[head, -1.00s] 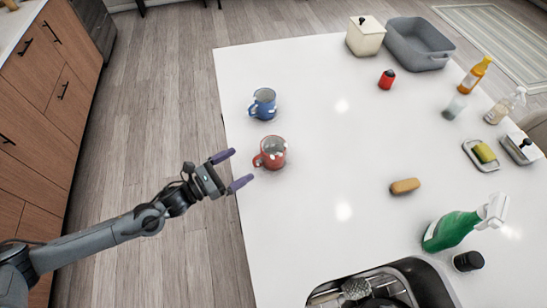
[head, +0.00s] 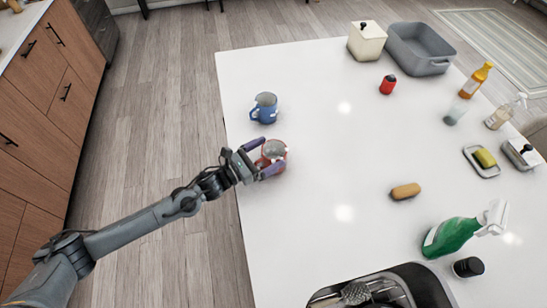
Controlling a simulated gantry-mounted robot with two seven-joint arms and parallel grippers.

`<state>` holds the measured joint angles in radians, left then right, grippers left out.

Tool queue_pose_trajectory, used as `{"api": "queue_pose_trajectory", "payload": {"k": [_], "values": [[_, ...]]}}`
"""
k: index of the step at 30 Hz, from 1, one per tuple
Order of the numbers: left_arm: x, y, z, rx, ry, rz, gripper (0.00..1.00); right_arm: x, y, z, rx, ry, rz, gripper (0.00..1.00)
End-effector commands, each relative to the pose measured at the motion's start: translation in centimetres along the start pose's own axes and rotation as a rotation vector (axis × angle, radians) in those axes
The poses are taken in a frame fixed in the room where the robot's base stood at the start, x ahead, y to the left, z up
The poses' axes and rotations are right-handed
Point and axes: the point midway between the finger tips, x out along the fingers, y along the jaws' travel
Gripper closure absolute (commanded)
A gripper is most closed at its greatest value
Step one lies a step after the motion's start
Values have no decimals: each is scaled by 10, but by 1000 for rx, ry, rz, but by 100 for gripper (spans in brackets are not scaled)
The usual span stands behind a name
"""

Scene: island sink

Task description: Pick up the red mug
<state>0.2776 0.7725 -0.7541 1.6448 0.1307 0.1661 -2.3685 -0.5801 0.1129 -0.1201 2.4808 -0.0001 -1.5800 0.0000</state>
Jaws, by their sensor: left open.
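The red mug (head: 276,150) stands upright on the white countertop near its left edge. My left gripper (head: 266,158) has its purple fingers on both sides of the mug, one toward the far side and one toward the near side. The jaws are open around it. The fingers and gripper hide the mug's handle and part of its left side. I cannot tell whether a finger touches the mug. My right gripper is not in view.
A blue mug (head: 264,108) stands just beyond the red one. A sponge-like brown item (head: 405,191) lies to the right. A sink (head: 425,285) is at the near edge, with a green spray bottle (head: 449,236) beside it. The middle of the countertop (head: 330,115) is clear.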

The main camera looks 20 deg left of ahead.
Motion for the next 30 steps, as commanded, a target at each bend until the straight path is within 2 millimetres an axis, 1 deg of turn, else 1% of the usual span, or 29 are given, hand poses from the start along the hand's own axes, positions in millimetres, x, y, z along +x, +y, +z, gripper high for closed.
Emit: {"api": "queue_pose_trajectory", "payload": {"k": [8, 9, 19, 30], "values": [[2, 0, 0, 0, 1, 0, 0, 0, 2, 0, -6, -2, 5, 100], [2, 0, 0, 0, 1, 0, 6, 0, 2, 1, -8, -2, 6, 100], [2, 0, 0, 0, 0, 0, 56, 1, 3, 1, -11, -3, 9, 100], [2, 0, 6, 2, -3, 0, 56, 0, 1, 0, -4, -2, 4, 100]]}}
